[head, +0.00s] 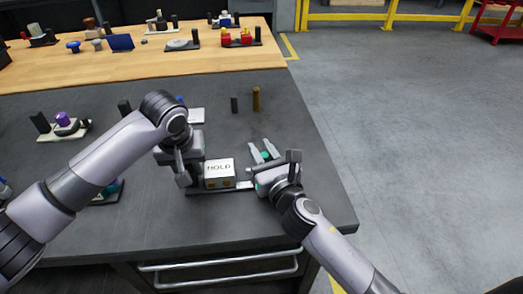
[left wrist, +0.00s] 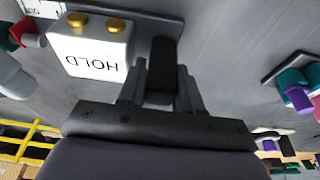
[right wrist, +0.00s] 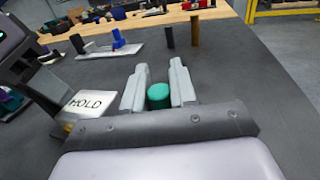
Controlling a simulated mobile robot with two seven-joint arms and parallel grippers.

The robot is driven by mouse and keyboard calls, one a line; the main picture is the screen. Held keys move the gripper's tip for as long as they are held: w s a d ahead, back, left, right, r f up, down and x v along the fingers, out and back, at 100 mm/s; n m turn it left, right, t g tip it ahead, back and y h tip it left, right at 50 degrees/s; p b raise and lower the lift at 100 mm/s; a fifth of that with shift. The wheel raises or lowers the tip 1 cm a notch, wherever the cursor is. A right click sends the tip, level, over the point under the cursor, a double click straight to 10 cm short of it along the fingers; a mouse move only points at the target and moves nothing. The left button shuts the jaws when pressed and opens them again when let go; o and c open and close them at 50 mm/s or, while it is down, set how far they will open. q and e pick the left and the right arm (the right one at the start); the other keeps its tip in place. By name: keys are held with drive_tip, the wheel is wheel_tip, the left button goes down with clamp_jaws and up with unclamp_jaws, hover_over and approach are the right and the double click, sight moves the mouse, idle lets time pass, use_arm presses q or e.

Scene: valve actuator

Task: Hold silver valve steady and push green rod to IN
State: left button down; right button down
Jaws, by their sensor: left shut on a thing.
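The silver-white valve block marked HOLD (head: 219,172) stands on a dark base plate (head: 215,191) near the table's front; gold fittings show on its lower side. It also appears in the left wrist view (left wrist: 92,52) and the right wrist view (right wrist: 88,103). My left gripper (head: 186,172) is shut on a black upright post (left wrist: 162,70) beside the block's left side. A green rod end (right wrist: 158,95) lies between the fingers of my right gripper (right wrist: 158,85), to the right of the block. These fingers look spread, one on each side of it. The rod's IN mark cannot be seen.
Two free-standing posts, one dark (head: 234,104) and one brown (head: 256,99), stand behind the right gripper. Other fixtures, including one with a purple knob (head: 62,119), are at the left. A wooden table (head: 120,70) with several fixtures lies behind. The dark table's right side is clear.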

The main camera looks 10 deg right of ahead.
use_arm(q)
drive_tip(key=shift+s+f, duration=0.2)
drive_tip(key=shift+f, duration=0.1)
use_arm(e)
drive_tip(key=shift+a, duration=2.25)
use_arm(q)
drive_tip(key=shift+d, duration=0.1)
use_arm(e)
drive_tip(key=c, duration=1)
unclamp_jaws()
drive_tip(key=shift+a, duration=0.1)
drive_tip(key=shift+s+d, duration=0.2)
drive_tip(key=shift+s, duration=0.05)
drive_tip(key=v, duration=1.1)
drive_tip(key=shift+s, duration=0.35)
